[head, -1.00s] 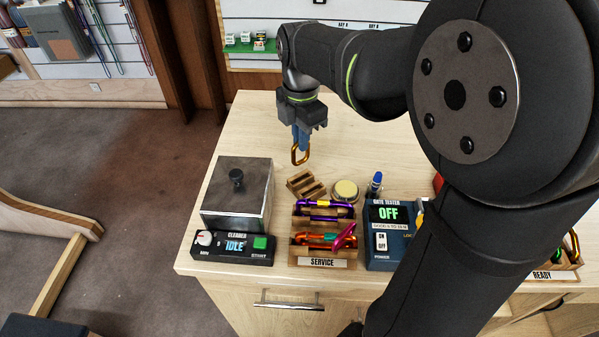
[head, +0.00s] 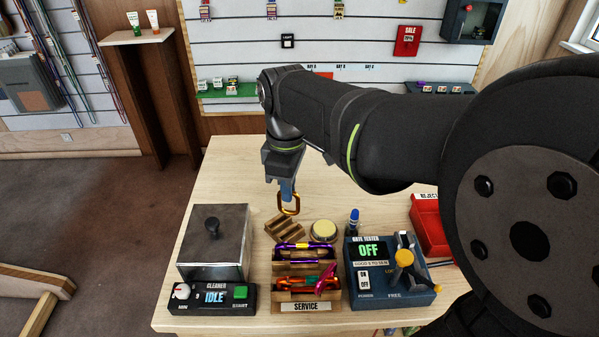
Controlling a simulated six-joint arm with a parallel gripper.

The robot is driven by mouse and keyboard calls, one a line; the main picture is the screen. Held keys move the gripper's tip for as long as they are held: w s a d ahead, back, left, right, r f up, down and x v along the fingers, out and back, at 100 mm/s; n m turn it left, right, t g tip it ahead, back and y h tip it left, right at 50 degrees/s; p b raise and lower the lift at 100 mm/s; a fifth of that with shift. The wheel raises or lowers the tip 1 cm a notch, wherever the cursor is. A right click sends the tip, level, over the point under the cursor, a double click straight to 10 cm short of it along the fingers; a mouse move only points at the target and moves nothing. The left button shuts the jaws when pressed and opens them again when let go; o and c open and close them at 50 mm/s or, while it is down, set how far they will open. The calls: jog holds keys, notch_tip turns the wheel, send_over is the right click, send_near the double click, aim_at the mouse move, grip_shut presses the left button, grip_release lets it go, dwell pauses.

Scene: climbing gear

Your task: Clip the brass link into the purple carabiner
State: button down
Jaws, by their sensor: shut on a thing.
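My gripper (head: 288,188) is shut on the brass link (head: 290,205), an oval gold ring that hangs below the fingers above the table. The purple carabiner (head: 283,246) lies across the upper part of the wooden service rack (head: 307,295), with a yellow patch at its middle. It is in front of my gripper, apart from the link. Whether its gate is open is too small to tell.
A red-orange and green carabiner and a magenta one (head: 322,285) lie lower in the rack. A small slotted wooden block (head: 284,228) and a round tin (head: 323,231) stand behind it. The cleaner (head: 215,243) is left, the gate tester (head: 385,270) right, the red reject bin (head: 428,228) beyond.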

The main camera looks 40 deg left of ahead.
jog(key=shift+s+d+f+m, duration=0.3)
jog(key=shift+d+m, duration=0.85)
jog(key=shift+m, duration=1.3)
jog(key=shift+s+d+f+m, duration=0.1)
jog(key=shift+s+d+m, duration=0.3)
jog(key=shift+d+m, duration=1.4)
jog(key=shift+s+d+f+m, duration=0.15)
jog(key=shift+s+d+m, duration=0.25)
jog(key=shift+m, duration=2.75)
jog(key=shift+w+d+f, duration=0.1)
jog(key=shift+f, duration=1.7)
jog(key=shift+w+d+f, duration=0.2)
jog(key=shift+w+d, duration=1.15)
